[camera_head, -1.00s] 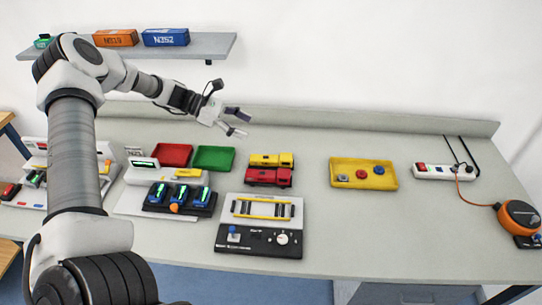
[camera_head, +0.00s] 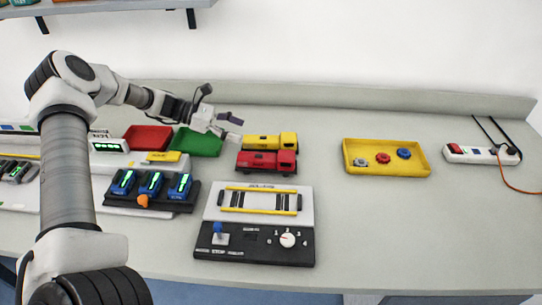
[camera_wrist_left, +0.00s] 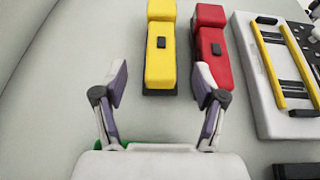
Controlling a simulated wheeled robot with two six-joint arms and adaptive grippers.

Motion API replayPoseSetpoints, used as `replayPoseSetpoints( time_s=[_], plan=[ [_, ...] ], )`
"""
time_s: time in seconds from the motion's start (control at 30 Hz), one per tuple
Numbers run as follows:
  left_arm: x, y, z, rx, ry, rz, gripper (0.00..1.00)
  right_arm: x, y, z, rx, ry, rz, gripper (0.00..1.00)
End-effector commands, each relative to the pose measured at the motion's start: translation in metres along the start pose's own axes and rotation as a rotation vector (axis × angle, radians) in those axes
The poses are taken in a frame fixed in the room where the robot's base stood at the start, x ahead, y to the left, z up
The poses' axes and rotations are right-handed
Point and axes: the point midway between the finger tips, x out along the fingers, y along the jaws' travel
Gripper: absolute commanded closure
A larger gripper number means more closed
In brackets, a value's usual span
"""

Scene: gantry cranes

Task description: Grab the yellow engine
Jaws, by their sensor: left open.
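The yellow engine (camera_head: 268,142) lies on the bench right behind a red engine (camera_head: 264,162) of similar shape. My left gripper (camera_head: 232,127) is open and empty, just left of and behind the yellow engine in the head view. In the left wrist view the yellow engine (camera_wrist_left: 160,68) lies ahead, its near end roughly between the lines of the two open fingers (camera_wrist_left: 163,82). The red engine (camera_wrist_left: 212,55) lies just right of it, close to the right finger's line. My right gripper is not in view.
A green tray (camera_head: 197,151) and a red tray (camera_head: 147,128) stand left of the engines. A grey-and-black control panel (camera_head: 210,212) is in front. A yellow tray (camera_head: 350,166) with knobs and a power strip (camera_head: 468,156) are to the right. The bench between them is clear.

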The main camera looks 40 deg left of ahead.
Motion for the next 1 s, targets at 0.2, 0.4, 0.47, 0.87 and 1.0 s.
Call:
replayPoseSetpoints(
  time_s=[0.2,0.4,0.47,0.87,1.0],
  plan=[
    [0.031,-0.001,0.003,-0.001,0.004,-0.005,0.29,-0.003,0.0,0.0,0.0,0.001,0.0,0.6],
    [0.064,-0.001,0.003,-0.001,0.004,-0.003,0.29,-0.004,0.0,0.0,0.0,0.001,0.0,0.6],
    [0.068,-0.001,0.003,0.0,0.003,-0.002,0.29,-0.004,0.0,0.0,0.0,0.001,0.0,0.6],
    [0.068,-0.001,0.003,0.0,0.002,-0.001,1.0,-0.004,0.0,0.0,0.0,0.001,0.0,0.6],
    [0.068,-0.001,0.003,0.0,0.001,-0.001,1.0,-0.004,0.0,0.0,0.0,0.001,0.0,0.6]
  ],
)
